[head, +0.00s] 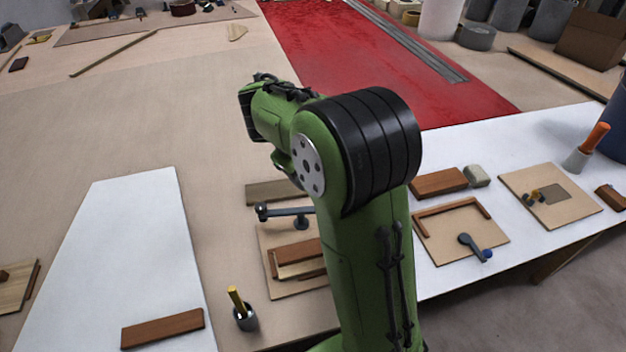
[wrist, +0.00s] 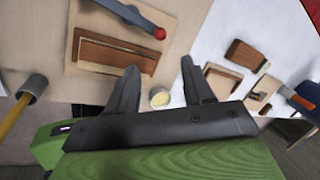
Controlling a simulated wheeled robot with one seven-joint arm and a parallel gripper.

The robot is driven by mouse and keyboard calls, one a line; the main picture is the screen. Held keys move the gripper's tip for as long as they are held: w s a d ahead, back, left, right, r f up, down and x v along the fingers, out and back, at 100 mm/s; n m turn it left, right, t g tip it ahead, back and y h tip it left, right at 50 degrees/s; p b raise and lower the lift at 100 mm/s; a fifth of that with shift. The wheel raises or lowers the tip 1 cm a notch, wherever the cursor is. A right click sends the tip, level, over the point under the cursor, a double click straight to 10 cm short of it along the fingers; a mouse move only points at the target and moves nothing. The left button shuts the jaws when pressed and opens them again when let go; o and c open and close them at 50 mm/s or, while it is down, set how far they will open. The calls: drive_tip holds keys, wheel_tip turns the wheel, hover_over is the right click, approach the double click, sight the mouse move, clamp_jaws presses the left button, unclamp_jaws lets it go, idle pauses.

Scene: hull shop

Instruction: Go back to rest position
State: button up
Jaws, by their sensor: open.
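My gripper (wrist: 163,88) shows in the wrist view with its two dark fingers spread apart and nothing between them. Below the fingers in that picture, a small round pale yellow thing (wrist: 159,97) shows through the gap. In the head view my green arm rises from the bottom and bends to the left at a black-banded joint. The fingers are hidden there behind the arm.
A board with a brown wooden frame (head: 297,259) lies left of my arm, with a grey lever (head: 285,212) above it. A cup with a yellow stick (head: 245,317) and a brown block (head: 162,328) stand front left. Fixture boards (head: 461,245) lie right. The white panel (head: 130,240) is mostly clear.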

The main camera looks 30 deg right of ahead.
drive_tip(key=shift+v, duration=0.9)
drive_tip(key=s+a+r+n+t+y+p, duration=0.1)
drive_tip(key=s+a+r+n+t+p, duration=0.3)
drive_tip(key=s+r+n, duration=0.8)
drive_tip(key=s+a+f+n+y, duration=0.1)
drive_tip(key=s+a+n, duration=0.2)
drive_tip(key=n, duration=0.7)
drive_tip(key=s+a+f+n+y, duration=0.1)
drive_tip(key=s+a+f+n, duration=0.1)
drive_tip(key=s+n, duration=0.5)
drive_tip(key=a+n, duration=0.1)
drive_tip(key=n, duration=0.2)
drive_tip(key=shift+s+y+p, duration=0.2)
drive_tip(key=shift+y+p, duration=0.1)
